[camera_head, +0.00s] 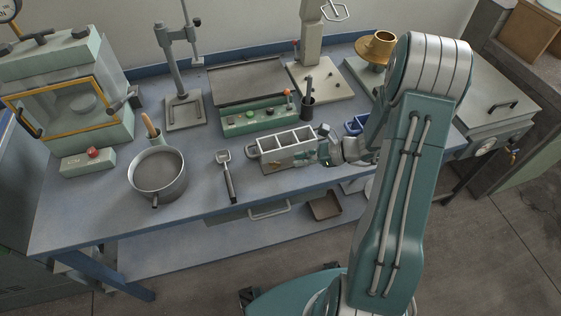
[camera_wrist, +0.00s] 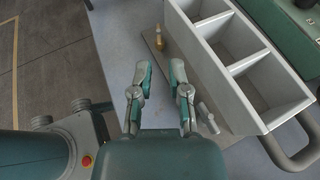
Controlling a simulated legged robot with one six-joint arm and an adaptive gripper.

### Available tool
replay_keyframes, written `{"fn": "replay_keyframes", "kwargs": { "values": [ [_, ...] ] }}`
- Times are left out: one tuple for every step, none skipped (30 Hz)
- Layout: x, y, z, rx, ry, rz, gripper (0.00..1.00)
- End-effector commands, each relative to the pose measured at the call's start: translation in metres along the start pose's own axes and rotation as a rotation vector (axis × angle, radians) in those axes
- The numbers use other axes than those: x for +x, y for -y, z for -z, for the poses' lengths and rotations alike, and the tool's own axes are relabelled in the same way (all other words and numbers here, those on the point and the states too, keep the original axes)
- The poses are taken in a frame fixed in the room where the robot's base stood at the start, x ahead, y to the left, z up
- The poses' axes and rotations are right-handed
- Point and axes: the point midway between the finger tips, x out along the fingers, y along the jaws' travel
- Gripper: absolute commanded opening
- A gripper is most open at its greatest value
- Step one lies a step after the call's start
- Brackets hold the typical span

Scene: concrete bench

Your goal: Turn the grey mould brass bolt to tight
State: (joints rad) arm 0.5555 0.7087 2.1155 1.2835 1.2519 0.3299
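The grey mould (camera_head: 287,148) is an open three-compartment box on the blue bench, and it fills the right side of the wrist view (camera_wrist: 250,118). A grey lever-like piece (camera_wrist: 208,118) lies along the same side, close to my right finger. My gripper (camera_wrist: 160,74) is open and empty at the mould's right end in the head view. The bolt appears beyond the fingertips, in line with the gap between them, apart from both.
A metal pan (camera_head: 158,176) and a small shovel-like tool (camera_head: 227,178) lie left of the mould. A green control box (camera_head: 255,117) and a black cup (camera_head: 307,108) stand behind it. A blue container (camera_head: 355,125) is near my arm.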

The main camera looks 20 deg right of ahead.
Motion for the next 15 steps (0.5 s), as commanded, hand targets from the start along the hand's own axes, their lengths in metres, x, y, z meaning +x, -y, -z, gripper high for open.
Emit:
{"fn": "replay_keyframes", "kwargs": {
  "values": [
    [0.011,-0.002,0.0,0.002,0.0,-0.006,0.22],
    [0.017,-0.002,0.0,0.002,0.0,-0.006,0.22],
    [0.024,-0.001,0.0,0.001,0.001,-0.006,0.22],
    [0.03,-0.001,0.0,0.001,0.0,-0.006,0.22],
    [0.035,-0.002,0.0,0.0,-0.001,-0.006,0.22],
    [0.04,-0.002,0.0,0.001,-0.001,-0.005,0.22],
    [0.045,-0.002,0.0,0.0,-0.001,-0.005,0.22],
    [0.049,-0.002,0.0,0.001,0.0,-0.005,0.22],
    [0.053,-0.001,0.0,0.001,0.0,-0.004,0.22],
    [0.055,-0.001,0.0,0.0,0.0,-0.004,0.22],
    [0.058,-0.001,0.0,0.0,0.0,-0.004,0.22],
    [0.06,-0.001,0.0,-0.001,0.0,-0.003,0.22],
    [0.061,-0.001,0.0,-0.001,0.0,-0.002,0.22],
    [0.062,-0.001,0.0,-0.001,0.0,-0.001,0.22],
    [0.062,-0.001,0.0,-0.001,-0.001,-0.001,0.22]
  ]
}}
